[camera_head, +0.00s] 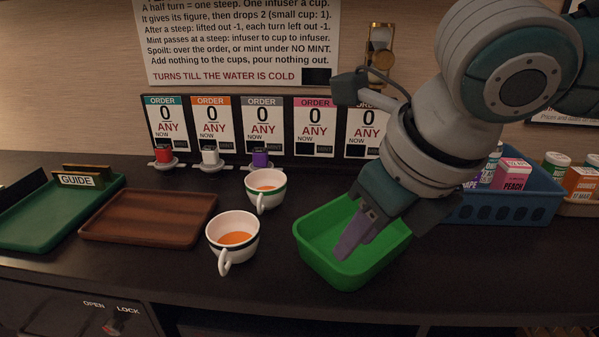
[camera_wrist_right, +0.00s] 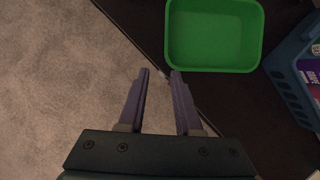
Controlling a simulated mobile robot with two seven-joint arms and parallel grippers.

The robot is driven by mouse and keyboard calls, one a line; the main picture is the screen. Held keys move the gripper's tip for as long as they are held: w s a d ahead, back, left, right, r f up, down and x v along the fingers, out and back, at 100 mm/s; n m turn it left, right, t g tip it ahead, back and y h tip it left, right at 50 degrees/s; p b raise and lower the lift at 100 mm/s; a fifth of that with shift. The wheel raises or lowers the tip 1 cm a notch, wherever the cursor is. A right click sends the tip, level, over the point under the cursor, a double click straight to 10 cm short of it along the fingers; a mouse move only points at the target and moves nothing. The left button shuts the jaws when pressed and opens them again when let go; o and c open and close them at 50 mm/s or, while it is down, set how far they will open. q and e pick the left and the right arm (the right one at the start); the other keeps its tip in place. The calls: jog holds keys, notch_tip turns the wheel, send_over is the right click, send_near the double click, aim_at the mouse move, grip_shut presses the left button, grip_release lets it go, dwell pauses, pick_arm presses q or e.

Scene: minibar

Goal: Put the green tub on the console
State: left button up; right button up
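The green tub (camera_head: 312,245) is an empty-looking, open-topped rectangular box on the dark counter (camera_head: 190,268), right of the two cups. It also shows at the top of the right wrist view (camera_wrist_right: 213,35). My right gripper (camera_head: 350,243) points down and overlaps the tub in the head view, hiding part of its inside and back right rim. In the right wrist view its fingers (camera_wrist_right: 160,73) are apart with nothing between them, and the tub lies beyond the tips. No surface is clearly identifiable as the console. My left gripper is not in view.
Two white cups of orange liquid (camera_head: 236,238) (camera_head: 266,187) stand left of the tub. A brown tray (camera_head: 150,218) and green tray (camera_head: 60,220) are farther left. A blue basket (camera_head: 515,205) of small boxes is right. Order cards (camera_head: 262,125) line the back. An OPEN/LOCK knob (camera_head: 115,325) is below.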

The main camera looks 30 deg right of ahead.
jog(key=s+a+f+m+y, duration=0.25)
jog(key=s+a+m, duration=0.6)
jog(key=m, duration=0.65)
jog(key=s+d+f+m+h, duration=0.1)
jog(key=s+d+m, duration=0.2)
jog(key=m, duration=0.7)
jog(key=s+d+f+m+g+h, duration=0.1)
jog(key=s+d+m, duration=0.3)
jog(key=m, duration=0.7)
jog(key=shift+s+f, duration=0.3)
jog(key=shift+s, duration=0.15)
jog(key=shift+h, duration=0.25)
